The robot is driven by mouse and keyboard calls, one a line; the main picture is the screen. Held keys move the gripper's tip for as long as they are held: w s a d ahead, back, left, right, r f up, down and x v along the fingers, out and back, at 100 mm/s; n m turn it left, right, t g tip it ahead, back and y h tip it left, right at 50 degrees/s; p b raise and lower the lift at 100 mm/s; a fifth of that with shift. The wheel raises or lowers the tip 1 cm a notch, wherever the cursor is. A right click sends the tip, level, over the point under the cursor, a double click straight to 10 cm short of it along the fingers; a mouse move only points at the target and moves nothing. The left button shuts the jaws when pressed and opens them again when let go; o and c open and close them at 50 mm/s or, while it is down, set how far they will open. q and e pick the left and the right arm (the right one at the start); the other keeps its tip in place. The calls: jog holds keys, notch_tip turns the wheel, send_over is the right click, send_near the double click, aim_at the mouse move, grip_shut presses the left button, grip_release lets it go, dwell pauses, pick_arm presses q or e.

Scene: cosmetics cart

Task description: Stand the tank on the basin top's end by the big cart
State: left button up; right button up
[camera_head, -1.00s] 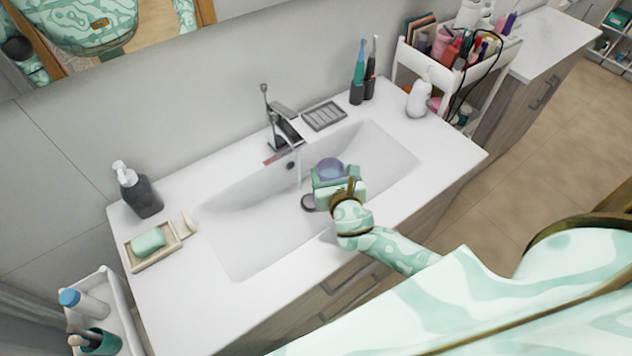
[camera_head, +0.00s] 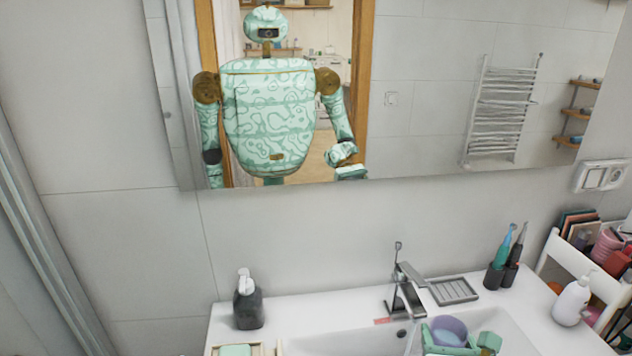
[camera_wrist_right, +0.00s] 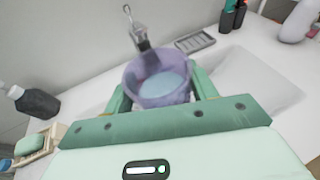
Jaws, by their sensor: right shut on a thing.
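The tank, a purple see-through cup (camera_head: 447,330), is held upright over the basin by my right gripper (camera_head: 459,343). The right wrist view shows it between the two green fingers (camera_wrist_right: 160,92), with a pale bluish surface inside; I cannot tell whether that is liquid or its bottom. The white basin top (camera_head: 305,312) runs along the wall. Its right end is by the big cart (camera_head: 551,262), a white cart full of cosmetics. My left gripper is not in direct view.
The tap (camera_head: 405,290) stands close behind the tank. A grey soap rack (camera_head: 453,291), toothbrushes in dark holders (camera_head: 496,275) and a white pump bottle (camera_head: 572,300) stand on the right part of the top. A dark soap dispenser (camera_head: 248,305) stands at the left. A mirror hangs above.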

jog(key=s+a+r+n+y+b, duration=0.2)
jog(key=a+r+b, duration=0.1)
jog(key=r, duration=0.1)
jog(key=shift+a+r+y+b, duration=0.15)
jog(key=shift+r+y+b, duration=0.15)
jog(key=shift+r, duration=0.05)
